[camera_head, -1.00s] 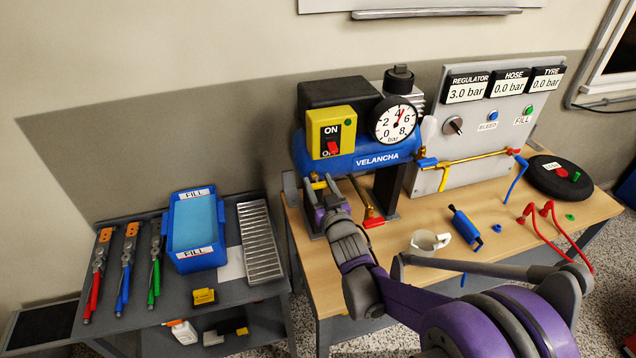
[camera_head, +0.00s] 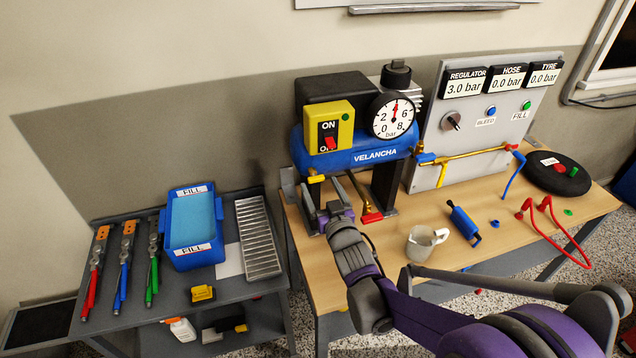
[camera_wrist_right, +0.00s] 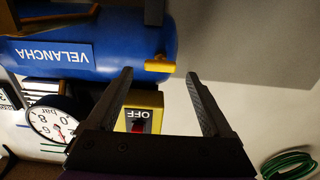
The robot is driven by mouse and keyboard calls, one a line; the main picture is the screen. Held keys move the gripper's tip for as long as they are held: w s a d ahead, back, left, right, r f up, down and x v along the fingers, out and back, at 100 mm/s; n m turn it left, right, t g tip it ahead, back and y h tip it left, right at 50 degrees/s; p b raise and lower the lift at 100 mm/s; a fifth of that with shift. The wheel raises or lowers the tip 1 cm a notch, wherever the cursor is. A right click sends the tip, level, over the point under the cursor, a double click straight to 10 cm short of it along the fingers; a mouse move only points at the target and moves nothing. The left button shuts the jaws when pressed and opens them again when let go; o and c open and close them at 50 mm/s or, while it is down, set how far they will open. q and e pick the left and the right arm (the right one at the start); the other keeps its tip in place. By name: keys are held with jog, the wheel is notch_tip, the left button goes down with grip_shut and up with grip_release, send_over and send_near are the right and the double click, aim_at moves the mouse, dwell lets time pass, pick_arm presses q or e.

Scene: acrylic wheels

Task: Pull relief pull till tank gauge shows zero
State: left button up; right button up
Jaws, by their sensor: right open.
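The blue tank (camera_head: 350,156) marked VELANCHA stands on the wooden bench. A short yellow pull (camera_head: 316,179) sticks out at its left end and also shows in the right wrist view (camera_wrist_right: 160,66). The round tank gauge (camera_head: 393,116) has its red needle pointing nearly straight up, about 4 bar. My right gripper (camera_head: 331,187) is open and empty in front of the tank's left end. In the wrist view its fingertips (camera_wrist_right: 160,74) stand on either side of the yellow pull, apart from it. My left gripper is not in view.
A yellow switch box (camera_head: 329,128) is on the tank. A red-handled valve (camera_head: 372,217) hangs below it. The panel (camera_head: 470,118) stands to the right. A white mug (camera_head: 425,243) and a blue tool (camera_head: 465,224) lie on the bench. A tool cart (camera_head: 210,285) stands left.

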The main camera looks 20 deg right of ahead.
jog(key=s, duration=0.8)
jog(key=shift+b, duration=0.3)
jog(key=shift+d, duration=0.1)
